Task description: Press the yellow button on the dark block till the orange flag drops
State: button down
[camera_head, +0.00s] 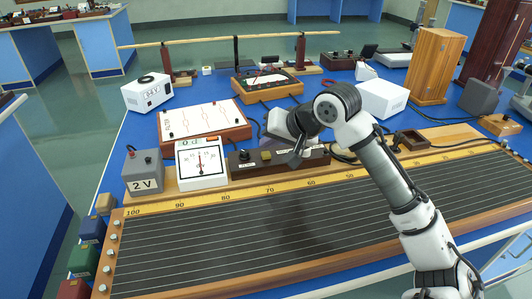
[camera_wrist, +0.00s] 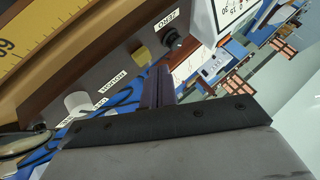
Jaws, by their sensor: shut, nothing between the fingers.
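The dark block (camera_head: 300,160) is a long brown-black box behind the ruled board, with labels along its front. Its yellow button (camera_head: 266,155) stands near the left part, beside a black knob (camera_head: 244,155). In the wrist view the yellow button (camera_wrist: 142,57) lies between the black knob (camera_wrist: 172,41) and a white knob (camera_wrist: 77,103). My gripper (camera_wrist: 163,74) is shut and empty, its dark fingers beside the block and apart from the button in that picture. In the head view my wrist hangs over the block and hides part of it. I cannot make out an orange flag.
A white meter (camera_head: 202,165) and a grey 2 V box (camera_head: 143,173) stand left of the block. A white-topped board (camera_head: 203,119) lies behind. A white box (camera_head: 382,98) and wooden cabinet (camera_head: 436,65) stand to the right. The ruled board (camera_head: 290,218) fills the front.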

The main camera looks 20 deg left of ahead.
aim_at(270, 156)
jog(key=shift+f, duration=0.45)
jog(key=shift+f, duration=0.45)
dwell(0.7)
jog(key=shift+r, duration=0.1)
jog(key=shift+r+p, duration=0.7)
jog(key=shift+r, duration=0.05)
notch_tip(270, 156, up, 5)
jog(key=p, duration=0.5)
jog(key=shift+r, duration=0.1)
